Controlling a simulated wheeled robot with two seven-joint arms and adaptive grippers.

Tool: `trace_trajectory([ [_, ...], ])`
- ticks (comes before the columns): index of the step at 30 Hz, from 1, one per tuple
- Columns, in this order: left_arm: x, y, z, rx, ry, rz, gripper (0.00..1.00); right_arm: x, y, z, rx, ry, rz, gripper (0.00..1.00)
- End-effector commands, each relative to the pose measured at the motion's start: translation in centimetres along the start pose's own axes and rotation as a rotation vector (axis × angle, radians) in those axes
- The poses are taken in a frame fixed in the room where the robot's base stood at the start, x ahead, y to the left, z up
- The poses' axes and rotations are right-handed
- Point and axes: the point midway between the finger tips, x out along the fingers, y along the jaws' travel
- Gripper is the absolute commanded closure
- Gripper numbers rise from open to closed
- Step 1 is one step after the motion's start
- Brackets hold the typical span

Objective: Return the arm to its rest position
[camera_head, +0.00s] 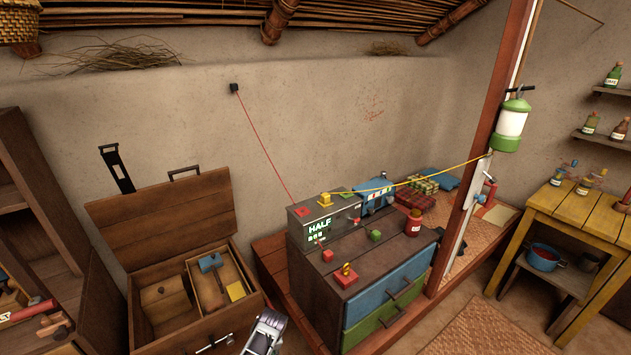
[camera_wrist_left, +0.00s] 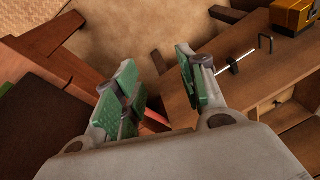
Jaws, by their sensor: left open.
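My left gripper (camera_wrist_left: 156,68) shows in the left wrist view. Its two green-padded fingers stand well apart, so it is open. Nothing is between the fingers; behind the gap are bare floor and a reddish wooden beam. A wooden piece of furniture with drawers (camera_wrist_left: 255,82) lies beyond the right finger, and I cannot tell whether the finger touches it. In the head view a grey part of my own arm shows at the bottom edge, in front of the open chest. No fingertips are visible there. My right gripper is in neither view.
An open wooden chest (camera_head: 165,217) stands at left. A dark cabinet (camera_head: 362,258) with blue and green drawers stands at centre. A reddish post (camera_head: 486,130) carries a green-and-white lantern (camera_head: 510,125). A yellow table (camera_head: 567,205) is at right. A mat (camera_head: 490,328) lies on open floor.

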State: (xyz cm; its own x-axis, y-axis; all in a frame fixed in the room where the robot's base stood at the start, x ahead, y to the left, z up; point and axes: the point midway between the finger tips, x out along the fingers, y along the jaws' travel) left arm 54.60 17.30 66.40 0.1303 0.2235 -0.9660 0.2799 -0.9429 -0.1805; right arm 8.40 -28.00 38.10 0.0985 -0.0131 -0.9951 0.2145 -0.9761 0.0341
Motion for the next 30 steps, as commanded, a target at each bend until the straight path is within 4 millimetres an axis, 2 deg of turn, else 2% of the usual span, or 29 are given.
trace_trajectory([
  [1, 2.5, -0.3, 1.7, 0.023, -0.009, 0.005, 0.59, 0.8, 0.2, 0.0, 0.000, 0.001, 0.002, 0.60],
  [3, 5.1, -0.8, 3.5, 0.056, -0.014, 0.018, 0.59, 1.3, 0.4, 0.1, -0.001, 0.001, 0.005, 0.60],
  [8, 10.8, -1.9, 8.2, 0.127, -0.025, 0.048, 0.59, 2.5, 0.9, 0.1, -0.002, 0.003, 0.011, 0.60],
  [15, 18.4, -4.5, 15.8, 0.223, -0.036, 0.089, 0.59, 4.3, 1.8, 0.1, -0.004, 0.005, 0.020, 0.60],
  [21, 23.9, -7.2, 22.7, 0.294, -0.041, 0.120, 0.59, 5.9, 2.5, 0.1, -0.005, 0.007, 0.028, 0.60],
  [30, 30.5, -12.6, 33.7, 0.388, -0.038, 0.153, 0.59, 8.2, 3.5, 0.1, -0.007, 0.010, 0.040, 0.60],
])
